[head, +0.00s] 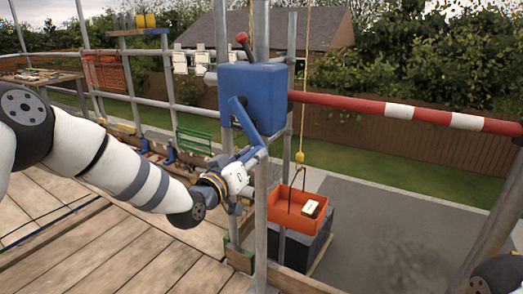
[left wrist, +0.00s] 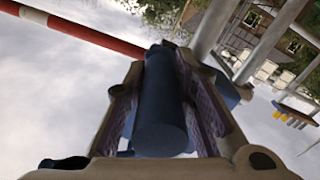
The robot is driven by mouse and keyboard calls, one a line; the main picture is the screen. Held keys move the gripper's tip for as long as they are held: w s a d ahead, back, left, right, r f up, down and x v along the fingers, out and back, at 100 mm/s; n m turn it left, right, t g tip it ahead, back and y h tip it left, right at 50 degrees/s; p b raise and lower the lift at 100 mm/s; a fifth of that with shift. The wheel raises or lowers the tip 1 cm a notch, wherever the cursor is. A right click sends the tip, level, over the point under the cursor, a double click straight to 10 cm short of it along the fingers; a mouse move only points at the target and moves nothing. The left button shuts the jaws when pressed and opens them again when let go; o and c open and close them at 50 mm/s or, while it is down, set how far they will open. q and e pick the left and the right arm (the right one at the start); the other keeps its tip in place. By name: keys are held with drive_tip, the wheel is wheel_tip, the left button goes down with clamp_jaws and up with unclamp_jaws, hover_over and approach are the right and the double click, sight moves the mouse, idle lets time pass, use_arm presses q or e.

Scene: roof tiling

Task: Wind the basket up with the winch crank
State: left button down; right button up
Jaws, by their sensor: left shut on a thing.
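The winch (head: 253,97) is a blue box on the scaffold posts, with a red-knobbed lever on top. Its blue crank (head: 241,117) slants down to the right from the box. My left gripper (head: 251,160) is shut on the crank's handle. In the left wrist view the dark blue handle (left wrist: 162,110) lies between the two fingers. The orange basket (head: 293,212) hangs below on a yellow rope, with a small pale item (head: 311,208) in it. My right gripper is not in view.
A dark grey crate (head: 300,246) is below the basket; whether they touch is unclear. A red-and-white rail (head: 400,111) runs right from the winch. Scaffold posts (head: 261,225) stand close to my left gripper. Plank decking (head: 120,250) lies beneath my arm.

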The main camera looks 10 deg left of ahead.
use_arm(q)
drive_tip(key=shift+w+a+f+m, duration=0.3)
drive_tip(key=shift+a+f+m, duration=0.1)
drive_tip(key=shift+a+m, duration=0.45)
drive_tip(key=shift+w+a+f+m, duration=0.25)
drive_tip(key=shift+a+f+m, duration=0.15)
drive_tip(key=shift+a+m, duration=0.4)
drive_tip(key=shift+w+a+f+m, duration=0.3)
drive_tip(key=shift+a+f+m, duration=0.1)
drive_tip(key=shift+a+m, duration=0.45)
drive_tip(key=c, duration=1.3)
unclamp_jaws()
drive_tip(key=shift+a, duration=0.15)
drive_tip(key=shift+r, duration=0.1)
drive_tip(key=v, duration=1.2)
